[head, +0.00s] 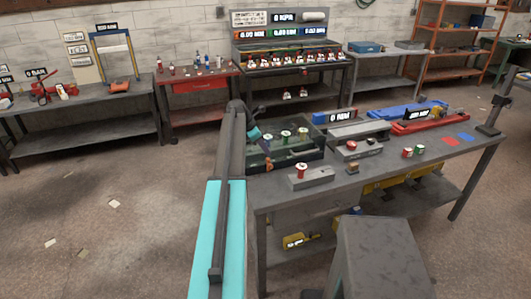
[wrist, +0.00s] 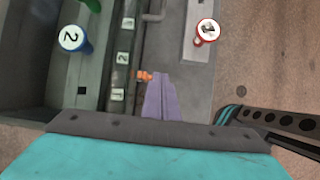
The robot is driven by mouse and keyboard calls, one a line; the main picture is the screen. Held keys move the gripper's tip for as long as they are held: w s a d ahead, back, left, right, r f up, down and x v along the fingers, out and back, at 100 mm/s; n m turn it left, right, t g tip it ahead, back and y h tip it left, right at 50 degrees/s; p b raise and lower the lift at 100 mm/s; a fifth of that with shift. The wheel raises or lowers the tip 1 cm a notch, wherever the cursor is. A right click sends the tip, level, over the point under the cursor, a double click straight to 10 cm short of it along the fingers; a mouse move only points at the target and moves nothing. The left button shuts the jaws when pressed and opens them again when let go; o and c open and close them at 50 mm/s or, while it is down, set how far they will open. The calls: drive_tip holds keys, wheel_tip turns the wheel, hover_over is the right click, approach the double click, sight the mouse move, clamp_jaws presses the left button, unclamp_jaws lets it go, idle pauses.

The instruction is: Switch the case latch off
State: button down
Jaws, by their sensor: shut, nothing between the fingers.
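In the wrist view, a small orange piece (wrist: 144,76), which looks like the case latch, sits beside the case's edge strip marked with numbers. My gripper (wrist: 161,77) shows as two purple fingers pressed together and empty. Their tips are just right of the orange piece; I cannot tell whether they touch it.
A red-topped peg (wrist: 206,29) stands on a grey block (wrist: 191,50) to the right. A blue peg (wrist: 72,39) is inside the case. The workbench (head: 455,158) also carries a red tray, a blue tray and small spools. A grey stool-like block (head: 375,255) stands in front.

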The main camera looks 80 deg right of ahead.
drive_tip(key=shift+w+r+p, duration=0.2)
drive_tip(key=shift+r+p, duration=0.4)
drive_tip(key=shift+r, duration=0.9)
drive_tip(key=shift+a, duration=0.1)
